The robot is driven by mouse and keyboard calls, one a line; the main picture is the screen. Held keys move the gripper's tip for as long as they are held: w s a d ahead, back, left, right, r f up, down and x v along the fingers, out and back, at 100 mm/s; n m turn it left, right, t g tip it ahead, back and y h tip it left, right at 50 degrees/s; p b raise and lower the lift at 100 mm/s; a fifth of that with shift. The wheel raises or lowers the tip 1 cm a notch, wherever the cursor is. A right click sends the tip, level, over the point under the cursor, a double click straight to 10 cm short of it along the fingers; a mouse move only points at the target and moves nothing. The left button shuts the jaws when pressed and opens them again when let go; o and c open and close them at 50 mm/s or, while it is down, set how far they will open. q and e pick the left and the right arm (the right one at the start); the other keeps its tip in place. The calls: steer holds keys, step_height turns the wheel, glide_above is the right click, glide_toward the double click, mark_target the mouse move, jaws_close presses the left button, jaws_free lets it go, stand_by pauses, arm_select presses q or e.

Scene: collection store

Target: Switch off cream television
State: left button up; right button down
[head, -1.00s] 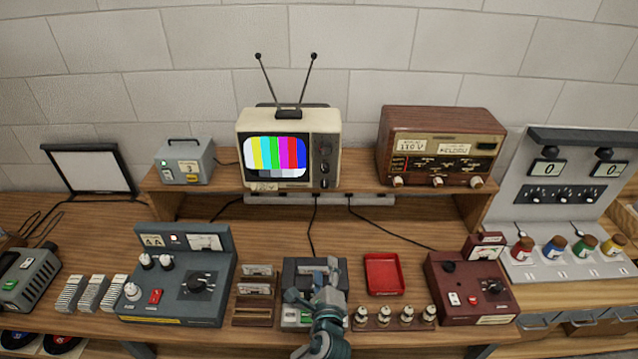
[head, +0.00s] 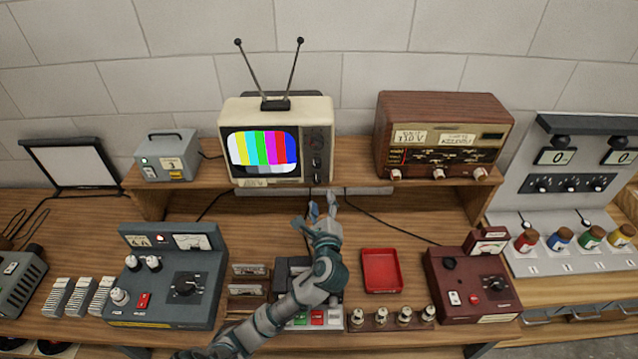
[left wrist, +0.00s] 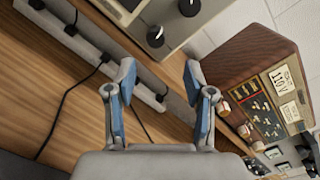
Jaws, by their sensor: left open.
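The cream television (head: 320,108) stands on the raised wooden shelf with two antennas up. Its screen (head: 262,150) shows bright colour bars, and its dark control panel with knobs (head: 317,148) is on the right side of its face. In the left wrist view part of the television (left wrist: 178,22) shows at the top, with two dark knobs. My left gripper (head: 322,206) is open and empty, just below and in front of the shelf edge, under the television's right side. Its two blue-padded fingers show apart in the left wrist view (left wrist: 160,82). My right gripper is not in view.
A brown radio (head: 440,135) stands right of the television, a grey box (head: 166,158) left. A white power strip (left wrist: 75,40) runs under the shelf with cables. Below are a blue-grey console (head: 165,275), red tray (head: 381,271) and maroon device (head: 472,280).

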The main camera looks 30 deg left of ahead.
mark_target(318, 182)
arm_select(q)
steer(key=x, duration=0.4)
steer(key=w+a, duration=0.2)
steer(key=a, duration=0.1)
steer(key=shift+w+f, duration=0.15)
steer(key=shift+w, duration=0.05)
steer(key=shift+w+a+f, duration=0.1)
steer(key=shift+w+a, duration=0.1)
steer(key=shift+a, duration=0.15)
steer(key=shift+d, duration=0.55)
steer(key=c, duration=0.3)
steer(key=shift+d, duration=0.15)
steer(key=c, duration=0.4)
jaws_close()
steer(key=shift+s+r, duration=0.1)
steer(key=shift+r, duration=0.15)
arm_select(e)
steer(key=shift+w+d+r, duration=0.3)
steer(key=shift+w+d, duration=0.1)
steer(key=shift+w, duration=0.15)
